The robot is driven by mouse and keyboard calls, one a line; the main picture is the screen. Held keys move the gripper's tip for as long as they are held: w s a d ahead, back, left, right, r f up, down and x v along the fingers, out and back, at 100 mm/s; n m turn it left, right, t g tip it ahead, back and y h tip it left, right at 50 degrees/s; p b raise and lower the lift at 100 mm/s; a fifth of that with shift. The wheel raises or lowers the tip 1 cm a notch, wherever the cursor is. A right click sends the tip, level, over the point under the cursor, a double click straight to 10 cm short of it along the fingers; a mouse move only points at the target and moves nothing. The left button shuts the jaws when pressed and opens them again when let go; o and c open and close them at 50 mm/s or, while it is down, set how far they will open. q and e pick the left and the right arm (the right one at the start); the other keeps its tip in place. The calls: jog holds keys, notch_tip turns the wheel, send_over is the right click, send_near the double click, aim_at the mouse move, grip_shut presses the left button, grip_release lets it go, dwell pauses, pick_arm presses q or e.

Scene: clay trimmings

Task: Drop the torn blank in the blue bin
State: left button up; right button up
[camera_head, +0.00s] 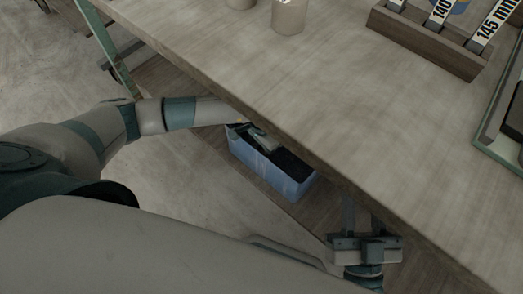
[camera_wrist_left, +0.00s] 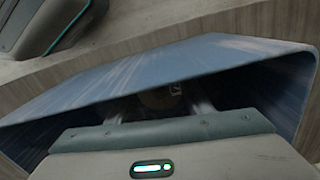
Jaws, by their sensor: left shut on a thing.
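The blue bin (camera_head: 262,170) stands below the tabletop, with a dark interior. My left arm reaches in from the left under the table edge, and my left gripper (camera_head: 262,140) is at the bin's opening. In the left wrist view the bin wall (camera_wrist_left: 190,62) spreads around the gripper (camera_wrist_left: 160,106), whose fingers go down into the dark inside. The fingers are shut on a dim roundish thing, apparently the torn blank (camera_wrist_left: 160,97), mostly hidden in shadow. My right gripper (camera_head: 362,218) is by the table's front edge, fingers apart and empty.
The wooden tabletop (camera_head: 300,95) overhangs part of the bin. On it stand a pale cylinder (camera_head: 289,15), a wooden rack (camera_head: 425,42) with labelled slots, and a green-edged tray (camera_head: 495,150) at the right. The middle of the tabletop is clear.

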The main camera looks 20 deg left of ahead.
aim_at(261, 151)
pick_arm(q)
jog(key=o, duration=1.3)
pick_arm(e)
jog(key=shift+s+a+r, duration=0.1)
jog(key=shift+s+r, duration=0.1)
jog(key=shift+r, duration=0.1)
jog(key=shift+f, duration=0.1)
pick_arm(q)
notch_tip(261, 151, up, 2)
jog(key=shift+w+r+p, duration=0.1)
jog(key=shift+r+p, duration=0.05)
jog(key=shift+p, duration=0.7)
notch_tip(261, 151, up, 11)
jog(key=shift+f+p, duration=0.1)
jog(key=shift+p, duration=0.45)
pick_arm(e)
notch_tip(261, 151, down, 10)
jog(key=w+d+g+h, duration=0.1)
jog(key=w+g+h, duration=0.1)
jog(key=g, duration=0.3)
jog(key=shift+w+d+g, duration=0.15)
jog(key=shift+w+g, duration=0.1)
jog(key=shift+g, duration=0.05)
